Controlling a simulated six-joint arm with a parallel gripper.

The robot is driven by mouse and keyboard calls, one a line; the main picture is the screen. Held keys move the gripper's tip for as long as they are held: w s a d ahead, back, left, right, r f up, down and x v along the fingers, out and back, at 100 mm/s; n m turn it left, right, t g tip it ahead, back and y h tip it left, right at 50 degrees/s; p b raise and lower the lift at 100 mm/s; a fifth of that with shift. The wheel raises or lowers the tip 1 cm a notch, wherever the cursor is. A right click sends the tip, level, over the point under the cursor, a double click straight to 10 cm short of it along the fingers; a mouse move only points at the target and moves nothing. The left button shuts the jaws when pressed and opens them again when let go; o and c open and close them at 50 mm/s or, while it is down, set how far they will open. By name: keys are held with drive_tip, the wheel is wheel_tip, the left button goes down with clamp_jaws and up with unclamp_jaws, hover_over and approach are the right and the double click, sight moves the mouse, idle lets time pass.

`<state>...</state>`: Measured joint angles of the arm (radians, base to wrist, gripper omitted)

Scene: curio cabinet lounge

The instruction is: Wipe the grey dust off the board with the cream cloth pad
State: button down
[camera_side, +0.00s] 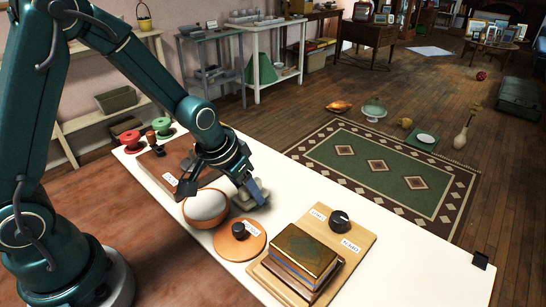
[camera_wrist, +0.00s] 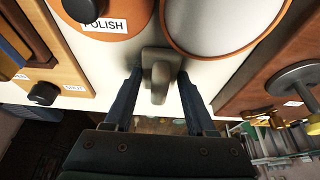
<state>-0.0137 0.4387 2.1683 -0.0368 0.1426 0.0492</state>
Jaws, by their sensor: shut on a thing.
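The cream cloth pad (camera_side: 240,201) is at my gripper (camera_side: 254,191), over the white table beside a round bowl. In the wrist view the pad (camera_wrist: 157,68) shows a pale upright grip between my two blue fingers, and my gripper (camera_wrist: 159,84) is shut on it. The pad's underside is hidden, so I cannot tell whether it touches the table. A dark brown board (camera_side: 158,170) with a white label lies left of the bowl, partly behind my arm; its edge shows at the right of the wrist view (camera_wrist: 245,82). I cannot make out grey dust on it.
The orange-rimmed bowl (camera_side: 205,207) and an orange disc labelled POLISH (camera_side: 240,243) crowd the pad. A tan board with a black knob (camera_side: 339,221) and stacked boxes (camera_side: 303,256) are to the right. Red and green spools stand far left. The table's right end is mostly clear.

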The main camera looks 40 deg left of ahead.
sight(281, 220)
drive_tip(key=shift+w+a+f, duration=0.15)
drive_tip(key=shift+s+d+f, duration=0.1)
drive_tip(key=shift+d+f, duration=0.05)
drive_tip(key=shift+d, duration=0.8)
drive_tip(key=shift+s+d+f, duration=0.1)
drive_tip(key=shift+d+f, duration=0.05)
drive_tip(key=shift+d, duration=0.8)
drive_tip(key=shift+d+r, duration=0.15)
drive_tip(key=shift+d, duration=2.25)
drive_tip(key=shift+w+d+r, duration=0.1)
drive_tip(key=shift+d+r, duration=0.1)
drive_tip(key=shift+d, duration=0.6)
drive_tip(key=shift+a+r, duration=0.2)
drive_tip(key=shift+a, duration=1.65)
drive_tip(key=shift+a+f, duration=0.2)
drive_tip(key=shift+a, duration=1.45)
drive_tip(key=shift+a+f, duration=0.15)
drive_tip(key=shift+a, duration=1.5)
drive_tip(key=shift+r, duration=3.05)
